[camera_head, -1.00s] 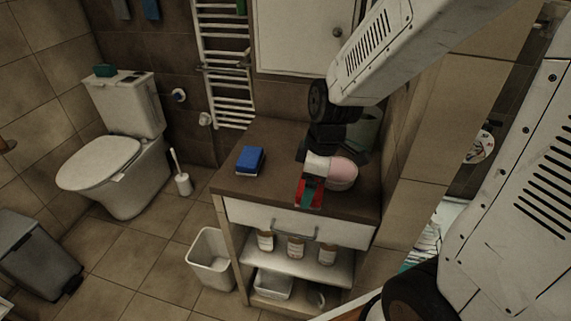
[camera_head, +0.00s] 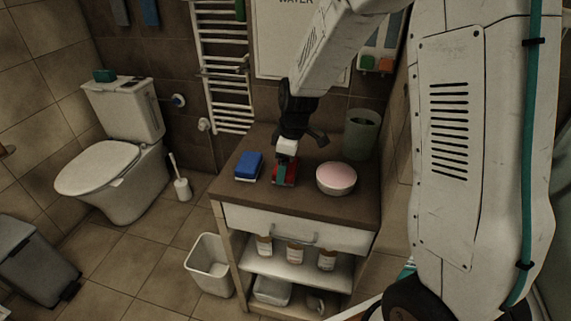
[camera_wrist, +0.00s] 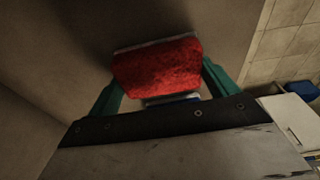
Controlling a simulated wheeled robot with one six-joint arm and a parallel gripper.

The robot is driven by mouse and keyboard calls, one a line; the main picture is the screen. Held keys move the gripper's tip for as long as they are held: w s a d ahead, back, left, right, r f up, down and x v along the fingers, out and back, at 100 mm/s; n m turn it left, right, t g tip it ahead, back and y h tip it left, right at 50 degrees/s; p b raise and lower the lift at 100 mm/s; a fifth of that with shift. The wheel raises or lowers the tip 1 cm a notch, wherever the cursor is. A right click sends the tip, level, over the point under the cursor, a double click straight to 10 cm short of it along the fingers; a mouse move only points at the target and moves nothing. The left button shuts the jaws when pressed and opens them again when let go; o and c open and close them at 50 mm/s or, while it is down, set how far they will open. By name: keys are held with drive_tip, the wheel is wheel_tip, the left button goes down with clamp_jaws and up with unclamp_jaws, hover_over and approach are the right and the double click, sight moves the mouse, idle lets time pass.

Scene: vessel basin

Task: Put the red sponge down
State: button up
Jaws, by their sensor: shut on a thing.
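The red sponge (camera_head: 291,173) is in my gripper (camera_head: 285,172), over the brown counter top (camera_head: 310,208) between the blue sponge and the pink-topped bowl. Whether its underside touches the counter I cannot tell. In the wrist view the red sponge (camera_wrist: 157,68) sits between the two green fingers of my gripper (camera_wrist: 160,85), which is shut on it. A finger hides part of the sponge in the head view.
A blue sponge (camera_head: 249,167) lies just left on the counter. A round pink-topped bowl (camera_head: 336,179) stands to the right, with a grey-green cup (camera_head: 361,135) behind it. The counter's front strip is bare. A white bin (camera_head: 210,265) stands on the floor.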

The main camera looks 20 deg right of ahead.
sight(289, 166)
drive_tip(key=shift+f, duration=0.2)
drive_tip(key=shift+c, duration=0.4)
drive_tip(key=o, duration=0.8)
drive_tip(key=shift+f, duration=0.15)
drive_tip(key=r, duration=0.5)
drive_tip(key=s+r, duration=0.1)
drive_tip(key=r, duration=0.2)
drive_tip(key=shift+d, duration=0.35)
drive_tip(key=s+r+m, duration=0.3)
drive_tip(key=s+r, duration=0.1)
drive_tip(key=s, duration=0.5)
drive_tip(key=s+d+r+m+h, duration=0.1)
drive_tip(key=s+r+m, duration=0.3)
drive_tip(key=s, duration=0.6)
drive_tip(key=s+d+r+m, duration=0.1)
drive_tip(key=s+r+m, duration=0.3)
drive_tip(key=s, duration=0.6)
drive_tip(key=shift+s+d+r, duration=0.15)
drive_tip(key=shift+d+r, duration=0.05)
